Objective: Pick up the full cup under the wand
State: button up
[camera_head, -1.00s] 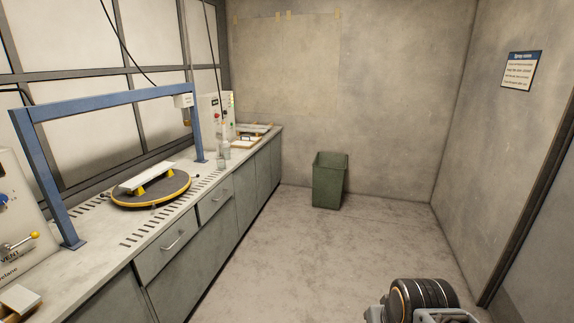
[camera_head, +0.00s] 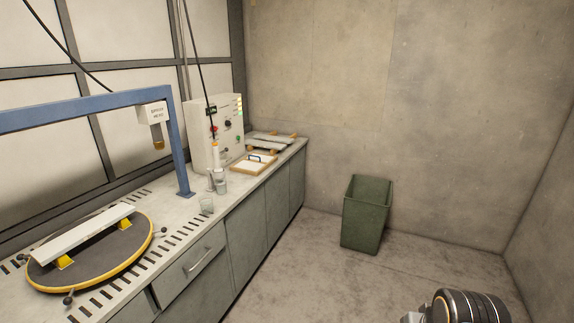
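A slim white wand (camera_head: 215,157) with an orange band hangs upright on a black cable above the counter. A small greyish cup (camera_head: 221,186) stands on the counter just below the wand's lower end. A second clear cup (camera_head: 207,205) stands a little nearer, apart from the wand. Both are too small for me to tell how full they are. My gripper's fingers are not in view; only a dark, rounded part of my arm shows at the bottom right, far from the cups.
A blue frame (camera_head: 180,150) with a spray head stands over a round turntable (camera_head: 145,250) bearing a white panel. A control box (camera_head: 215,125) and a wooden tray (camera_head: 237,171) are behind the cups. A green bin (camera_head: 366,215) stands on the floor; the floor before it is clear.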

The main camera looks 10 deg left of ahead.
aim_at(221, 184)
jog(key=u, duration=0.35)
jog(key=i, duration=1.65)
jog(key=u, duration=1.65)
jog(key=i, duration=1.3)
jog(key=u, duration=0.85)
